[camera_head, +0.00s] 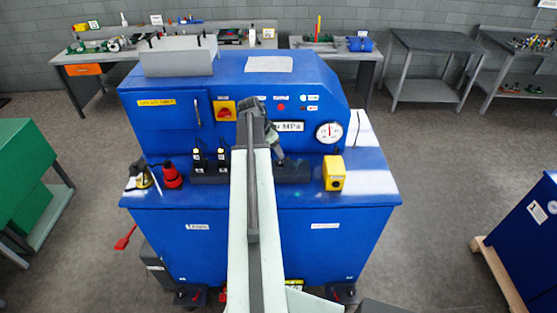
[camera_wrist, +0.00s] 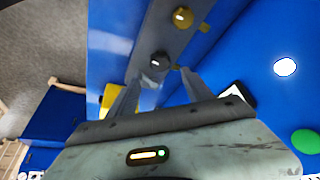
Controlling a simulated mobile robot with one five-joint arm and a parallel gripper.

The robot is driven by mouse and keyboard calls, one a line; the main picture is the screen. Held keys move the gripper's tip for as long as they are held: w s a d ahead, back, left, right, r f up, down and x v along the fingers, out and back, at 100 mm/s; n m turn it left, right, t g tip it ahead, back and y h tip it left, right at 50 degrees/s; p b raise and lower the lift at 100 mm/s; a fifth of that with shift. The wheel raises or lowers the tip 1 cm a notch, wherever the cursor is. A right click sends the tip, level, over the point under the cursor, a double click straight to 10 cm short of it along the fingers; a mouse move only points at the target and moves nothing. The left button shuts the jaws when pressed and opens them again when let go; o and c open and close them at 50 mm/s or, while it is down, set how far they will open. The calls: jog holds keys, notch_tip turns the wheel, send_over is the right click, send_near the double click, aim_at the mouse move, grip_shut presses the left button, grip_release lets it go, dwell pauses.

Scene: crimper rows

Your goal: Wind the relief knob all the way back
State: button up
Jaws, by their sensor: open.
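In the wrist view a black round knob (camera_wrist: 160,59) with a pale mark sits on a dark grey block (camera_wrist: 148,35). It lies just beyond and between the tips of my gripper (camera_wrist: 163,76), whose fingers stand apart with nothing held. I cannot read which one is the relief knob. In the head view my gripper (camera_head: 273,146) hangs over the front shelf of the blue machine (camera_head: 160,130), above the right dark block (camera_head: 295,173). My arm hides part of that block.
A yellow box (camera_head: 334,174) stands right of the block, with a round gauge (camera_head: 329,132) behind it. Left are a black lever block (camera_head: 210,177) and a red-topped object (camera_head: 172,176). The machine's upright front panel is close behind my gripper. The shelf's right end is clear.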

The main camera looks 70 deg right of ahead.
aim_at(280, 161)
jog(key=b+x, duration=0.7)
jog(key=x, duration=0.1)
jog(key=shift+w+a+f, duration=0.1)
jog(key=shift+w+a, duration=0.05)
grip_shut()
